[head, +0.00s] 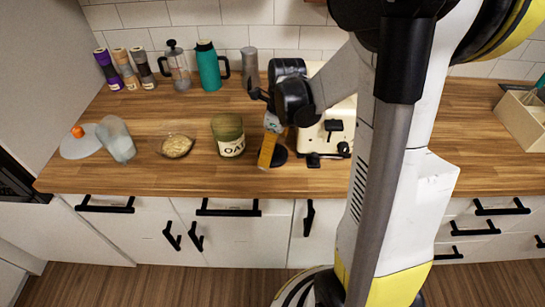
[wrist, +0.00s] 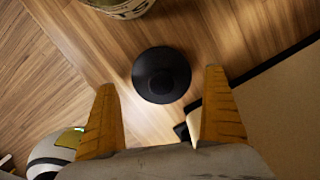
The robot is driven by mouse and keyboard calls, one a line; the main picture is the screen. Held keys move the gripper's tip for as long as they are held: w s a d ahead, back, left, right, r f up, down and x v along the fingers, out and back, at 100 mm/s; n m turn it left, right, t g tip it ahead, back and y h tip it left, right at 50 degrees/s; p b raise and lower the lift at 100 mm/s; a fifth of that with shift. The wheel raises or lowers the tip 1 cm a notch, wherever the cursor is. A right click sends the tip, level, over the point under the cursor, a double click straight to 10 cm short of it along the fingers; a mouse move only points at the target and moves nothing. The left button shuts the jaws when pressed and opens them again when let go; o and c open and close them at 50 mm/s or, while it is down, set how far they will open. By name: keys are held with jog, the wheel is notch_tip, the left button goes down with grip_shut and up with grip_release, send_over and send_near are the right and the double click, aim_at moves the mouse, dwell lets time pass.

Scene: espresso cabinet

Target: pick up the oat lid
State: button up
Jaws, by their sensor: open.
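The oat lid is a round black disc with a raised knob. It lies on the wooden counter in the wrist view (wrist: 161,75), and its dark edge shows in the head view (head: 280,158), partly hidden by my gripper. My gripper (head: 267,152) points down over the lid with its orange fingers. In the wrist view my gripper (wrist: 160,82) is open, with one finger on each side of the lid and a gap to both. The green oat canister (head: 228,136) stands left of the lid; its base also shows in the wrist view (wrist: 118,6).
A bowl (head: 176,146), a tilted clear jar (head: 116,139) and a pale lid with orange knob (head: 80,143) are at left. A teal jug (head: 209,68) and French press (head: 177,66) stand behind.

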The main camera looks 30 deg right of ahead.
jog(key=f, duration=0.3)
jog(key=shift+w+b, duration=0.2)
jog(key=shift+b, duration=0.2)
jog(key=shift+r, duration=0.1)
jog(key=c, duration=0.9)
jog(key=shift+c, duration=0.2)
